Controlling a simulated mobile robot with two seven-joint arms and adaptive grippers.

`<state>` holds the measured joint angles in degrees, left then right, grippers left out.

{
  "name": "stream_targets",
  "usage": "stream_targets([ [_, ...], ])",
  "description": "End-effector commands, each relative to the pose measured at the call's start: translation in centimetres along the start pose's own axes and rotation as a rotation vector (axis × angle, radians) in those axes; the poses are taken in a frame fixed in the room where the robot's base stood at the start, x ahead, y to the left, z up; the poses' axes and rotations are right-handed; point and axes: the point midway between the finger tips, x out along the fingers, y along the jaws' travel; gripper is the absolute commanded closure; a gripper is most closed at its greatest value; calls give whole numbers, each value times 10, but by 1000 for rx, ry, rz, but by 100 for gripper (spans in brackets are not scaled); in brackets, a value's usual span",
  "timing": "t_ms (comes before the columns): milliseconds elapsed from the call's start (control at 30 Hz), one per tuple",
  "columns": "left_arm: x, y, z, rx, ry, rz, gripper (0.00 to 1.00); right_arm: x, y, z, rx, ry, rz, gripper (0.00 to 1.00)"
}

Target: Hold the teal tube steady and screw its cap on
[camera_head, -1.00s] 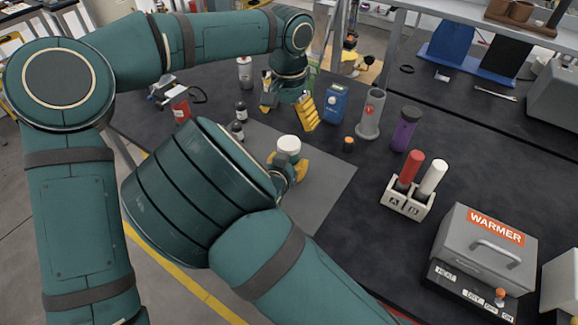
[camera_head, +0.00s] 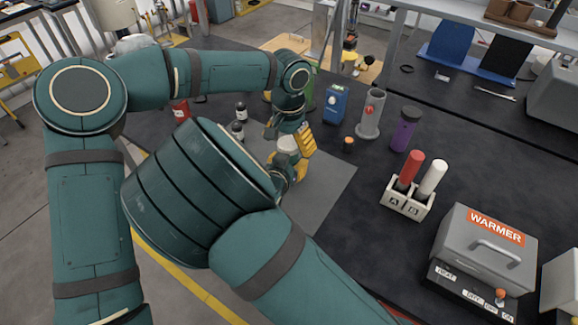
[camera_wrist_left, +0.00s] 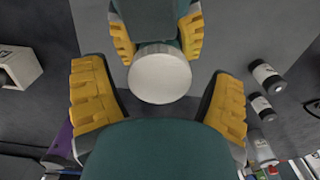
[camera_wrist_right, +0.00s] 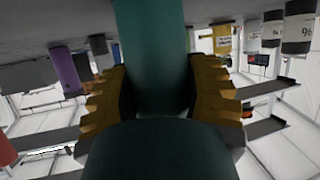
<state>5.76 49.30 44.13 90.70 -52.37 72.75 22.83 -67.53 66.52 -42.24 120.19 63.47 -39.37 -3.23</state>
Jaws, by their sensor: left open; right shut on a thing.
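The white cap (camera_head: 286,146) sits at the top of the teal tube, in the middle of the mat. The left wrist view shows the cap as a white disc (camera_wrist_left: 160,75) from above, and it hides the tube there. The teal tube (camera_wrist_right: 150,60) stands between the yellow fingers of my right gripper (camera_wrist_right: 158,95), which is shut on it below the cap. My left gripper (camera_wrist_left: 158,105) is open and points down over the cap, with one finger on each side and a gap to it. Whether the cap is seated tight cannot be told.
A rack (camera_head: 407,199) with a red and a white tube, and a grey warmer (camera_head: 482,250), stand to the right. A purple bottle (camera_head: 404,130), grey cylinder (camera_head: 369,115) and blue device (camera_head: 335,104) stand behind. The grey mat (camera_head: 325,185) is clear on its right.

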Motion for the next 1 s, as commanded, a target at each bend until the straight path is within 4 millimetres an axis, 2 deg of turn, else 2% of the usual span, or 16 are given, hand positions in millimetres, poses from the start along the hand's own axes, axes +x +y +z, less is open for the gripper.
stream_targets([
  [133, 0, 0, 0, 0, 0, 0, 15, 0, 0, 0, 0, 1, 0, 100],
  [167, 0, 0, 0, 0, 0, 0, 23, 0, 0, 0, 0, 1, 0, 100],
  [200, 0, 0, 0, 0, 0, 0, 37, 0, 0, 0, 0, 1, 0, 100],
  [333, 0, 0, 0, 0, 0, 0, 82, 0, 0, 0, 0, 1, 0, 100],
  [367, 0, 0, 0, 0, 0, 0, 88, 0, 0, 0, 0, 1, 0, 100],
  [467, 0, 0, 0, 8, 0, 0, 88, 0, 0, 0, 1, 1, 0, 100],
  [600, -1, 1, 0, 115, 1, -1, 89, 0, 0, 0, 1, 1, 0, 100],
  [733, 0, 0, 0, 106, 1, 1, 89, 0, 0, 0, 0, 1, 0, 100],
  [767, 0, 0, 0, 106, 1, 1, 39, 0, 0, 0, 0, 1, 0, 100],
  [800, 0, 0, 0, 106, 1, 1, 25, 0, 0, 0, 1, 1, 0, 100],
  [833, 0, 0, 0, 106, 1, 1, 16, 0, 0, 0, 0, 1, 0, 100],
  [1000, 0, 0, 0, 105, 1, 0, 16, 0, 0, 0, 0, 1, 0, 100],
])
